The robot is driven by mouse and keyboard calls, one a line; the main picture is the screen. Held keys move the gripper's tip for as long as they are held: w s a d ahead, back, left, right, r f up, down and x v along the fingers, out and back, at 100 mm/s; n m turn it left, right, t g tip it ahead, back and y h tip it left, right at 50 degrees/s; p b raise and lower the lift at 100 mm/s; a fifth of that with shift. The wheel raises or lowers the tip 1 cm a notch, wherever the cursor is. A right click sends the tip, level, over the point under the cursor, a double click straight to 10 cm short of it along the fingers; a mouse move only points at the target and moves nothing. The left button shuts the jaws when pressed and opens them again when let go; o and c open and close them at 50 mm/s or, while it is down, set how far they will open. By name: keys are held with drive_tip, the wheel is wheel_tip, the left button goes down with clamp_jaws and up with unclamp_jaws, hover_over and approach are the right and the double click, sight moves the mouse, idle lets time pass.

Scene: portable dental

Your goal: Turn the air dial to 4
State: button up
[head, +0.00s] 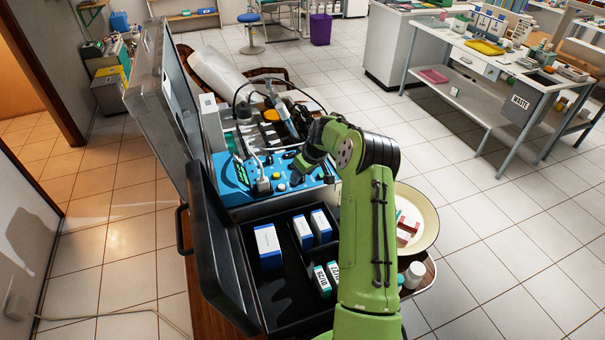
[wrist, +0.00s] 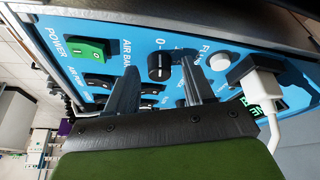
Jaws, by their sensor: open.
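The blue control panel (head: 232,196) sits in the open metal case in the head view. In the wrist view the panel (wrist: 75,15) fills the upper part. A black dial with a pale pointer mark (wrist: 160,67) is on it, beside a partly covered "AIR BAR" label. My gripper (wrist: 160,69) is open, with one finger on each side of this dial. I cannot tell if the fingers touch it. The scale is mostly hidden, so the dial's setting cannot be read. In the head view my gripper (head: 303,168) is over the panel and hides part of it.
A green power switch (wrist: 88,48) and several black switches are left of the dial. A white knob (wrist: 219,61) and a white plug with a cable (wrist: 262,88) are close on the right. The case lid (head: 163,85) stands upright at the left.

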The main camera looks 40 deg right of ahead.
drive_tip(key=shift+c, duration=0.3)
clamp_jaws()
